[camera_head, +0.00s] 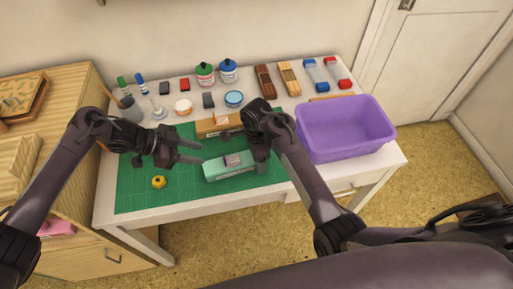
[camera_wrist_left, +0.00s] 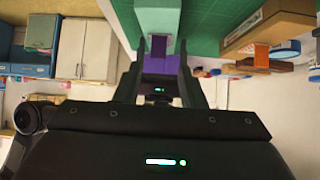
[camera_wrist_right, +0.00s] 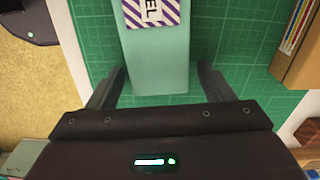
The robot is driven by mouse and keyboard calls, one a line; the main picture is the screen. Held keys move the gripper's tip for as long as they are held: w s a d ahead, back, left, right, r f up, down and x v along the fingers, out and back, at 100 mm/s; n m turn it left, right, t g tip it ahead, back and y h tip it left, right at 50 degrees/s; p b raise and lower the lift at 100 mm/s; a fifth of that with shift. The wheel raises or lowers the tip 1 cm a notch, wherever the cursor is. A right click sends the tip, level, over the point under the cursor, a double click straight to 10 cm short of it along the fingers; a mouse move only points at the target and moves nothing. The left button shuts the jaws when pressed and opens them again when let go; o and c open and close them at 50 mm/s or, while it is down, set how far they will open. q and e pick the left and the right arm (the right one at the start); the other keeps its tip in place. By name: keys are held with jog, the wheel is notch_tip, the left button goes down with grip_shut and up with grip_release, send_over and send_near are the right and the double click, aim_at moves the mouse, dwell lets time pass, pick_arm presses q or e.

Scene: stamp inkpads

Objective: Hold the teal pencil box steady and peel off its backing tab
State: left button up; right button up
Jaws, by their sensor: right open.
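The teal pencil box (camera_head: 230,172) lies on the green mat with a striped label (camera_head: 238,160) on its top. In the right wrist view the box (camera_wrist_right: 158,65) shows its label (camera_wrist_right: 152,12) with the letters "EL". My right gripper (camera_wrist_right: 160,78) is open, its fingers on either side of the box's near end, with gaps to both sides. My left gripper (camera_head: 197,152) is open and empty, left of the box and pointing toward it. The box's end (camera_wrist_left: 158,22) shows ahead of its fingers in the left wrist view.
A wooden box (camera_head: 212,127) lies just behind the teal box. A purple bin (camera_head: 345,140) stands at the right. A small yellow item (camera_head: 158,182) sits on the green mat (camera_head: 140,203). Stamps, bottles and pads line the back. The mat's front left is mostly clear.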

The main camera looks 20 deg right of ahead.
jog(key=shift+f, duration=0.25)
